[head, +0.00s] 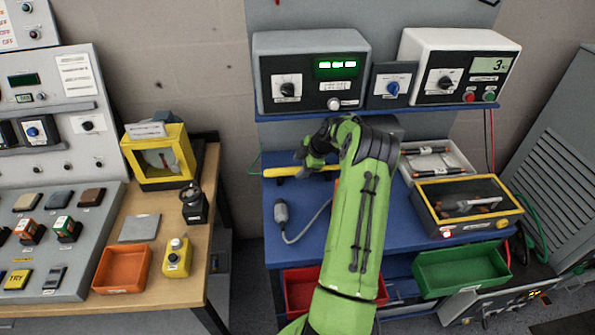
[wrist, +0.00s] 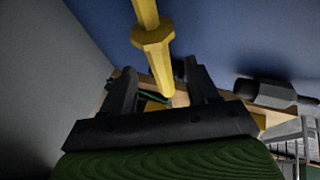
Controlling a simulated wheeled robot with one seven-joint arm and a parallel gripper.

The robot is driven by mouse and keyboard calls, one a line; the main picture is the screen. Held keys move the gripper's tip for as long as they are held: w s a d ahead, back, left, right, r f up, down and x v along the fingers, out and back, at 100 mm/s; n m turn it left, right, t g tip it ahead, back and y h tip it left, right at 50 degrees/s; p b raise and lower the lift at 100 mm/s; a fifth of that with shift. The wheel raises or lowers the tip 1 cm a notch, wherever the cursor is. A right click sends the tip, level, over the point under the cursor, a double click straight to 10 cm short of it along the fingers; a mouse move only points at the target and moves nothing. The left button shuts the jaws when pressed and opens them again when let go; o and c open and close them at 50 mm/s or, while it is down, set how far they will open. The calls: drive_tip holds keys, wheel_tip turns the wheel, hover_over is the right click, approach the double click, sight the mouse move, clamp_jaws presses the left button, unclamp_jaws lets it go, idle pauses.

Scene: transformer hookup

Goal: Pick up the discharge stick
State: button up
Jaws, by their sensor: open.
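The discharge stick (head: 283,172) is a yellow rod with a collar, lying at the back left of the blue bench. Its middle is partly hidden by my gripper (head: 307,158) in the head view. In the wrist view the stick (wrist: 154,48) comes down from the top edge, and its yellow end appears between my two dark fingers. My gripper (wrist: 160,70) is open, with its fingers on either side of that end. I cannot tell whether either finger touches it.
A grey plug on a cable (head: 281,212) lies on the blue bench (head: 300,238). A grey meter unit (head: 268,68) stands on the shelf above. A white tray (head: 460,160) and a yellow-framed case (head: 425,190) are right of my arm. Red and green bins (head: 460,266) hang at the front.

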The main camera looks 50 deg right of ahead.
sight(295, 168)
drive_tip(key=x, duration=0.3)
drive_tip(key=shift+w+f, duration=0.25)
drive_tip(key=shift+s+r, duration=0.1)
clamp_jaws()
drive_tip(key=shift+r, duration=0.15)
drive_tip(key=shift+r, duration=0.3)
wheel_tip(295, 168, up, 2)
drive_tip(key=shift+r, duration=0.25)
drive_tip(key=shift+w+a+r, duration=0.1)
drive_tip(key=shift+w+a, duration=0.3)
drive_tip(key=shift+a, duration=0.2)
drive_tip(key=w+a+b, duration=0.1)
drive_tip(key=w+a, duration=0.7)
drive_tip(key=a, duration=0.6)
drive_tip(key=shift+w+a, duration=0.2)
